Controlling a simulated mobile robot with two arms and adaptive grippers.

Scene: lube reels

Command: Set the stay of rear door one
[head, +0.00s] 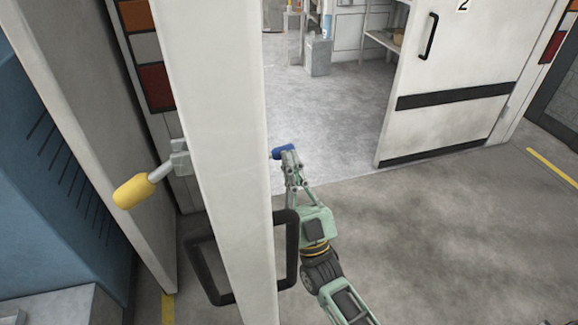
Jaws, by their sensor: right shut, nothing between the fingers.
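A white door (222,140) stands edge-on in the foreground, swung open; no number shows on it, so I cannot tell that it is rear door one. A lever with a yellow grip (134,191) sticks out to its left from a grey bracket (181,158). A blue grip (282,152) shows just right of the door's edge; the rest of its part is hidden. I cannot tell which one is the stay. My right gripper (289,153) is shut and empty, its fingertips at the blue grip, touching or very close. My left gripper is not in view.
A black pull handle (291,250) is on the door, close to my right wrist. A second white door (452,85), marked 2, stands at the right. The doorway between leads to a room with shelves and a grey bin (318,57). Open floor lies at the right.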

